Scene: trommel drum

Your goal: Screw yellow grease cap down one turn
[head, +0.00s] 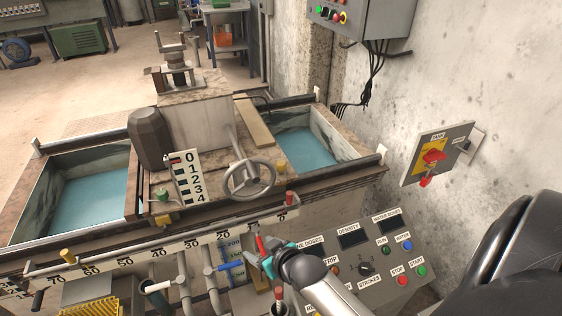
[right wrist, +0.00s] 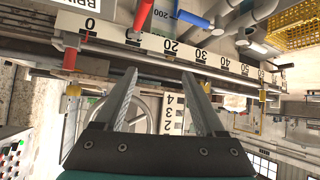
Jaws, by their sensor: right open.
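A small yellow cap (head: 68,256) stands at the left end of the white scale bar in the head view. A yellow cap (right wrist: 258,47) also shows near the high numbers of the scale in the right wrist view. I cannot tell for certain that either is the grease cap. My right gripper (head: 259,256) is at the front of the machine, beside a red handle (head: 260,243), well to the right of the yellow cap. In the right wrist view its two fingers (right wrist: 160,78) are apart with nothing between them. My left gripper is not in view.
The scale bar (head: 150,248) runs across the front, with a blue valve handle (head: 230,266) and grey pipes below. A handwheel (head: 249,179) stands behind it. A button panel (head: 376,240) lies right of my gripper. A red switch (head: 433,157) is on the wall.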

